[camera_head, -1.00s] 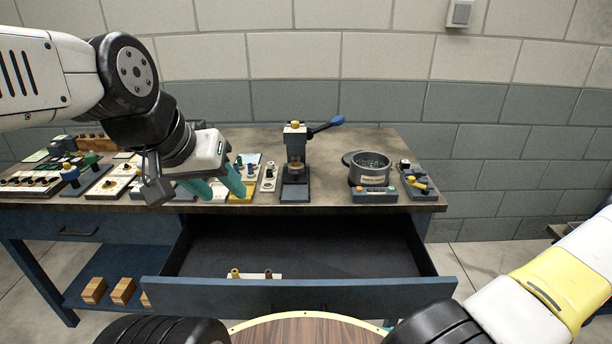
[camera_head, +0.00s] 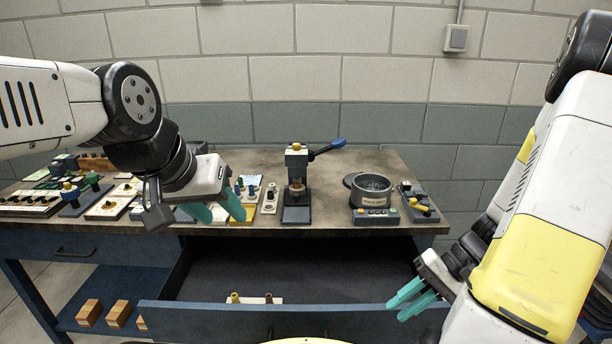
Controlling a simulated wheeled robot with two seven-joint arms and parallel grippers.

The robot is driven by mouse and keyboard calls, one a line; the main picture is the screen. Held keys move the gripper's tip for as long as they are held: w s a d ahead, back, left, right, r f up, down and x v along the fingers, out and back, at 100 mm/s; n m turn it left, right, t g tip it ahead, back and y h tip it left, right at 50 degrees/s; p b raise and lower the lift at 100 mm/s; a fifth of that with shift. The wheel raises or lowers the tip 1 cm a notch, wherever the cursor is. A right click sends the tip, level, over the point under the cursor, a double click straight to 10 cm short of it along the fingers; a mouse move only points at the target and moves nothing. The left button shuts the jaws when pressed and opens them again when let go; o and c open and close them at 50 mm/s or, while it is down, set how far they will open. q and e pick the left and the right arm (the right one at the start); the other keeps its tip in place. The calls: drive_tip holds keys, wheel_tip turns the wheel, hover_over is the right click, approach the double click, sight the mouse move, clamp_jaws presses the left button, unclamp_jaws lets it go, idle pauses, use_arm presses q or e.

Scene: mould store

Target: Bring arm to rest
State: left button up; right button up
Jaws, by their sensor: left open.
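My left arm comes in from the left, and its gripper (camera_head: 216,210) hangs over the front left part of the workbench with its teal fingers apart and empty. My right arm stands at the right side of the picture, bent, with its gripper (camera_head: 412,303) low in front of the open drawer's right end. Its teal fingers point left and lie close to each other in the picture; the gap between them cannot be judged. I see nothing held in them.
The workbench (camera_head: 335,215) has an open drawer (camera_head: 290,275) with a small board and pegs. A lever press (camera_head: 297,185), a round pot (camera_head: 371,190) and a small control box (camera_head: 418,205) stand on top. Several panels lie at left. Wooden blocks (camera_head: 90,312) sit on the lower shelf.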

drive_tip(key=a+r+n+t+h, duration=0.2)
drive_tip(key=a+r+t+h, duration=0.1)
drive_tip(key=r, duration=0.9)
drive_tip(key=s+a+r+n+t+h, duration=0.1)
drive_tip(key=a+r+n+t+h, duration=0.1)
drive_tip(key=r, duration=1.1)
drive_tip(key=a+t+h, duration=0.1)
drive_tip(key=t, duration=0.1)
drive_tip(key=shift+a+t, duration=0.3)
